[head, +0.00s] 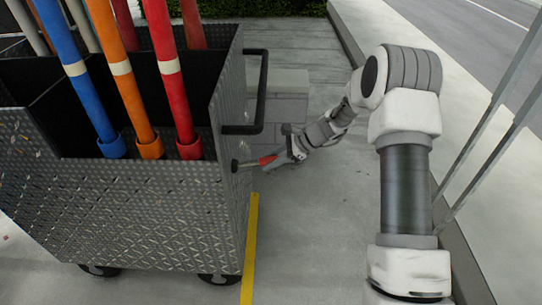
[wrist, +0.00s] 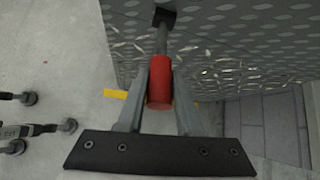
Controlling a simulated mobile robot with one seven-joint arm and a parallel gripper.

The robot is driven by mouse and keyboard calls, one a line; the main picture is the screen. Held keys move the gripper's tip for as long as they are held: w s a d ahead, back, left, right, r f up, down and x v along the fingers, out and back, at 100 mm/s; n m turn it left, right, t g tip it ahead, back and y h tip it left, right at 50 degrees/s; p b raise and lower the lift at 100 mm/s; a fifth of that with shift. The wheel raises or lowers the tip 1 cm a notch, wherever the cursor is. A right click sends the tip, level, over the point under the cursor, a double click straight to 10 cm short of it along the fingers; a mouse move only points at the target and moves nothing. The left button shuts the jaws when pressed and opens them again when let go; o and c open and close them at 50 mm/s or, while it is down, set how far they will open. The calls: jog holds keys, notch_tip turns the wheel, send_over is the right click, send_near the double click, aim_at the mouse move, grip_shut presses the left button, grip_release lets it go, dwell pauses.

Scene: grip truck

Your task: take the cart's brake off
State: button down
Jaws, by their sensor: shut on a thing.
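The cart (head: 150,205) is a grey diamond-plate metal box on casters, at the left of the head view; its plate wall (wrist: 230,40) fills the upper right of the wrist view. A brake lever with a grey shaft and a red grip (head: 268,160) sticks out from the cart's right end. The red grip (wrist: 160,83) also shows in the wrist view, its shaft running to a dark mount on the plate. My gripper (head: 285,155) is shut on the red grip, with one finger on each side of it (wrist: 160,90).
A black push handle (head: 262,90) stands out from the cart's end above the lever. Blue, orange and red poles (head: 172,75) stand in the cart. A yellow line (head: 250,245) runs along the floor beside it. A grey block (head: 287,95) stands behind; bare concrete (head: 320,220) lies to the right.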

jog(key=shift+a+r+h+p, duration=0.25)
jog(key=shift+r+h+p, duration=0.7)
jog(key=shift+p, duration=0.3)
jog(key=c, duration=0.6)
grip_release()
jog(key=p+v, duration=0.1)
jog(key=v, duration=1.6)
jog(key=shift+r, duration=0.2)
